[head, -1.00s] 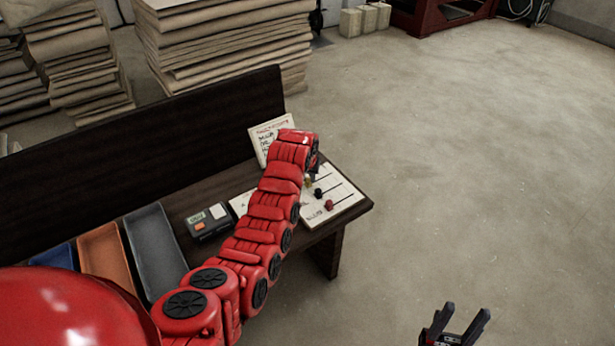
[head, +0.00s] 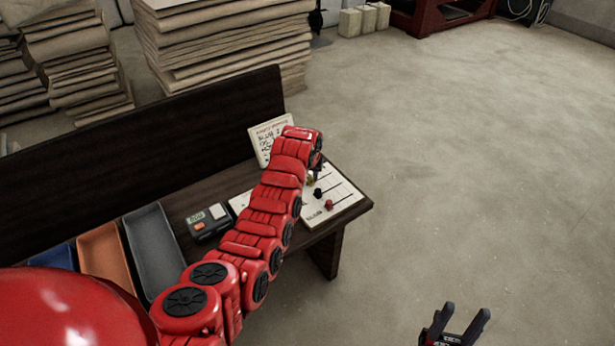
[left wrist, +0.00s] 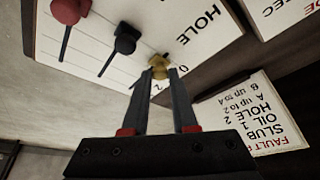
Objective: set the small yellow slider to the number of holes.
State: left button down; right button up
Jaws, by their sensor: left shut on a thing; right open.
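The small yellow slider (left wrist: 160,66) sits on a white board (left wrist: 205,35) with slots and the printed word HOLE; it also shows in the head view (head: 311,180), partly covered by my left arm. In the left wrist view my left gripper (left wrist: 160,76) has its fingertips at the yellow slider and is shut on it. A black slider (head: 318,193) and a red slider (head: 329,205) sit in slots beside it. My right gripper (head: 455,322) is open and empty, over the floor at the lower right.
A card with fault text (head: 268,138) leans at the back of the dark table (head: 360,204). A small grey device (head: 208,221) stands left of the board. Grey (head: 155,250), orange and blue trays lie at the table's left. Stacks of cloth (head: 225,40) stand behind.

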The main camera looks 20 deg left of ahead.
pick_arm(q)
jog(key=shift+w+d, duration=0.6)
jog(key=shift+w, duration=0.15)
jog(key=c, duration=0.7)
grip_release()
jog(key=a+p+v, duration=0.1)
jog(key=p+v, duration=0.5)
jog(key=v, duration=1.1)
jog(key=shift+d+r, duration=0.2)
jog(key=shift+d, duration=0.25)
